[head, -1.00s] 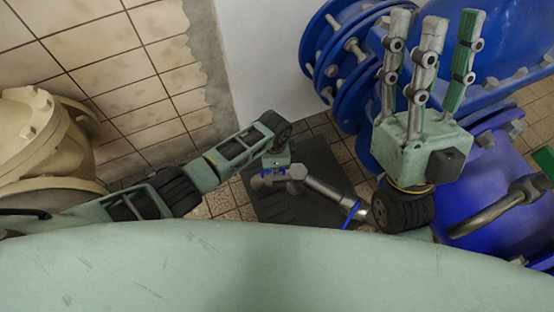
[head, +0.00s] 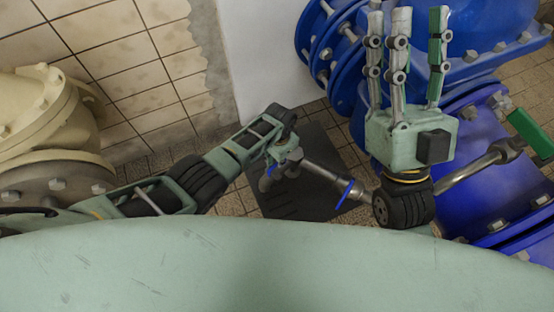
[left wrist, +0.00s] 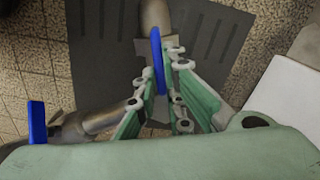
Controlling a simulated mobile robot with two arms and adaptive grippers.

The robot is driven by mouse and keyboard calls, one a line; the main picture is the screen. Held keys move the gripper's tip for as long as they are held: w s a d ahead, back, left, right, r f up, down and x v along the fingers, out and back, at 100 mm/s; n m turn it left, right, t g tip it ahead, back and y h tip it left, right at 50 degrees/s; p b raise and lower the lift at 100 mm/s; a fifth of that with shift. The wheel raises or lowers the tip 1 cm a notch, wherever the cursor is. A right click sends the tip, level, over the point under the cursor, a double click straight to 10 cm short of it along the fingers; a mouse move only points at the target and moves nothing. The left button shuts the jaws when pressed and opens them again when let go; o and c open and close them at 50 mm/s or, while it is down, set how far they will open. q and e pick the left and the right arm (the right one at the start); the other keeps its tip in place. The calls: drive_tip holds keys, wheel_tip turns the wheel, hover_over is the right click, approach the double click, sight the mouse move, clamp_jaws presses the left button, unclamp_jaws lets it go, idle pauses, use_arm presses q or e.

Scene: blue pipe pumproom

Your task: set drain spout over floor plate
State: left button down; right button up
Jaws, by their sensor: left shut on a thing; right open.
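The drain spout (head: 320,170) is a grey metal pipe coming in from the right, with an outlet (head: 268,180) that bends down at its left end. In the head view the outlet appears over the dark floor plate (head: 325,145), near its left side. The plate also shows in the left wrist view (left wrist: 95,30), behind the spout's metal end (left wrist: 155,15). My left gripper (head: 285,148) is shut on the blue handle (left wrist: 157,60) at the spout; its fingers partly hide it. My right gripper (head: 407,55) is open and empty, its fingers pointing up.
Large blue flanged pipes (head: 485,95) stand at the right, with a green-handled valve (head: 530,133). A second blue handle (head: 346,193) sits on the spout pipe. A cream flanged pipe (head: 40,105) is at the left, by a tiled wall (head: 125,65).

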sight(280, 169)
use_arm(q)
drive_tip(key=shift+s+d+f, duration=0.15)
drive_tip(key=shift+s+d, duration=0.15)
drive_tip(key=shift+s, duration=0.2)
drive_tip(key=c, duration=1.9)
unclamp_jaws()
drive_tip(key=shift+w, duration=0.2)
drive_tip(key=shift+a+r, duration=0.1)
drive_tip(key=shift+r, duration=0.1)
wheel_tip(280, 169, up, 12)
drive_tip(key=shift+f, duration=0.15)
